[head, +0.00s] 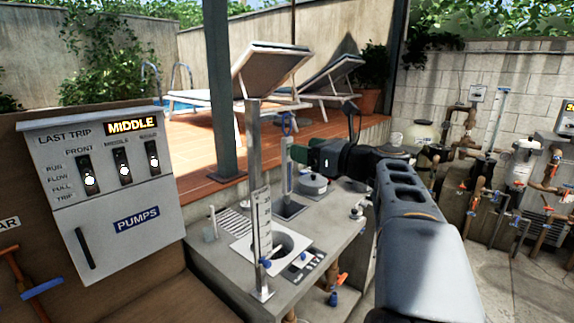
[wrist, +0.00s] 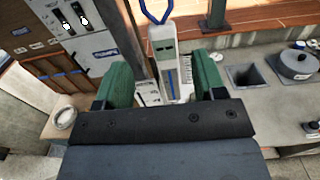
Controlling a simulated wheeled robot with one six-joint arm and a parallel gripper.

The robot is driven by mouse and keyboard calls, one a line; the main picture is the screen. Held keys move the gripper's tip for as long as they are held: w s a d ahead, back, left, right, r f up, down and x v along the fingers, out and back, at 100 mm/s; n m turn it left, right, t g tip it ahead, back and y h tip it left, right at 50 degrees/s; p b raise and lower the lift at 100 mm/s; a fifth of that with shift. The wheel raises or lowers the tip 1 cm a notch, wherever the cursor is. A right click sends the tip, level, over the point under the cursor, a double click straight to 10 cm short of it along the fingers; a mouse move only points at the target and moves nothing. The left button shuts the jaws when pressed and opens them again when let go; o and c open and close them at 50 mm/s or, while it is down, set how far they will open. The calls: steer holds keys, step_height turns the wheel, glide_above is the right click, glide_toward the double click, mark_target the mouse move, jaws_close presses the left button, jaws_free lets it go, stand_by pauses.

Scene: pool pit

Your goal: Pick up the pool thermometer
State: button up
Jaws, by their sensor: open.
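The pool thermometer (head: 286,172) is a slim, pale upright body with a blue loop at its top. In the head view it stands over the grey counter, its lower end by a dark square opening. In the wrist view the thermometer (wrist: 164,62) is white with a blue stripe and sits between my two green fingers, with gaps at both sides. My gripper (head: 300,155) is open around it, and it also shows in the wrist view (wrist: 161,75). Its lower end is hidden behind my gripper in the wrist view.
A metal post with a scale (head: 262,222) stands in front on the counter (head: 225,262). A round grey lid (head: 313,186) is right of the thermometer. The pump panel (head: 105,190) is at left. Pipes and valves (head: 480,165) line the right wall.

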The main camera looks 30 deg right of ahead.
mark_target(290, 142)
steer(key=p+x, duration=0.2)
steer(key=x, duration=0.6)
steer(key=shift+w, duration=0.3)
steer(key=shift+d+f, duration=0.1)
steer(key=shift+f, duration=0.05)
steer(key=shift+c, duration=0.5)
jaws_close()
steer(key=shift+r, duration=0.4)
steer(key=b+v, duration=0.3)
steer(key=v, duration=1.5)
steer(key=shift+r, duration=0.45)
